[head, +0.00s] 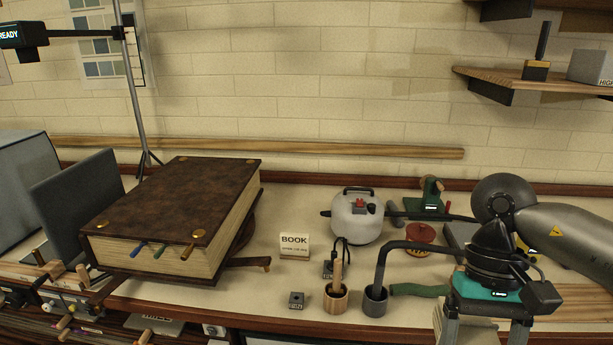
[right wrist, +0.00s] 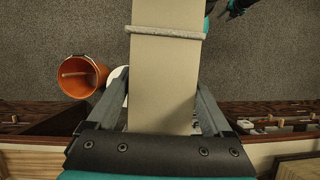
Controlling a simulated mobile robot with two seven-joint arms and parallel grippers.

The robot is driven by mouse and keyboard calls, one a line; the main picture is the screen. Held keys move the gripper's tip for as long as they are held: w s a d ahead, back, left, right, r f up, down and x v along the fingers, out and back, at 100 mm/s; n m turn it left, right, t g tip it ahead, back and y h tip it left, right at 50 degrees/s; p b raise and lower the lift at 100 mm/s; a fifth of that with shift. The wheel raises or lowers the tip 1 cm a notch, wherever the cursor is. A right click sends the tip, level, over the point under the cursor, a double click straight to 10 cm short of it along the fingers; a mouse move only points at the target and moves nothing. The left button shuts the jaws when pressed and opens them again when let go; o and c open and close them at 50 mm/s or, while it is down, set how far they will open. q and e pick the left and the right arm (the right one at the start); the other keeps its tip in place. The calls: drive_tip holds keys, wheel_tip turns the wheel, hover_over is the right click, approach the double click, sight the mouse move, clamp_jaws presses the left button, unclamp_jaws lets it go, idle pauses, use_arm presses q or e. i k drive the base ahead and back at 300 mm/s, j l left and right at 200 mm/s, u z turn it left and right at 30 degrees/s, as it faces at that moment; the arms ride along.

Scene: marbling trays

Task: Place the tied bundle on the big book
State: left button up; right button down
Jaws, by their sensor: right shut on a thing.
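The big book (head: 175,195) is a thick, dark brown volume with brass corner studs. It lies flat on the bench at the left in the head view, and its top cover is bare. My right gripper (head: 484,334) is low at the right, pointing down at the bench's front edge, well to the right of the book. It is shut on the tied bundle (right wrist: 165,75), a flat beige stack with a grey cord (right wrist: 166,32) around it. In the head view only a beige part of the bundle shows between the fingers.
A "BOOK" sign (head: 294,245), a white kettle-like pot (head: 355,222), a wooden cup (head: 336,298) and a grey cup (head: 375,301) stand between book and gripper. A dark panel (head: 80,200) stands left of the book. An orange bucket (right wrist: 82,76) is on the floor.

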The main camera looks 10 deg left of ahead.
sight(183, 198)
drive_tip(key=i+j, duration=0.15)
drive_tip(key=j, duration=0.3)
drive_tip(key=i+j, duration=0.15)
drive_tip(key=j, duration=0.35)
drive_tip(key=i+j+u, duration=0.1)
drive_tip(key=j, duration=0.35)
drive_tip(key=i+j, duration=0.25)
drive_tip(key=j, duration=0.2)
drive_tip(key=i+j, duration=0.15)
drive_tip(key=j, duration=0.3)
drive_tip(key=i+j+u, duration=0.1)
drive_tip(key=j, duration=0.35)
drive_tip(key=i+j, duration=0.3)
drive_tip(key=j, duration=0.15)
drive_tip(key=i+j, duration=0.15)
drive_tip(key=j, duration=0.25)
drive_tip(key=j+u, duration=0.05)
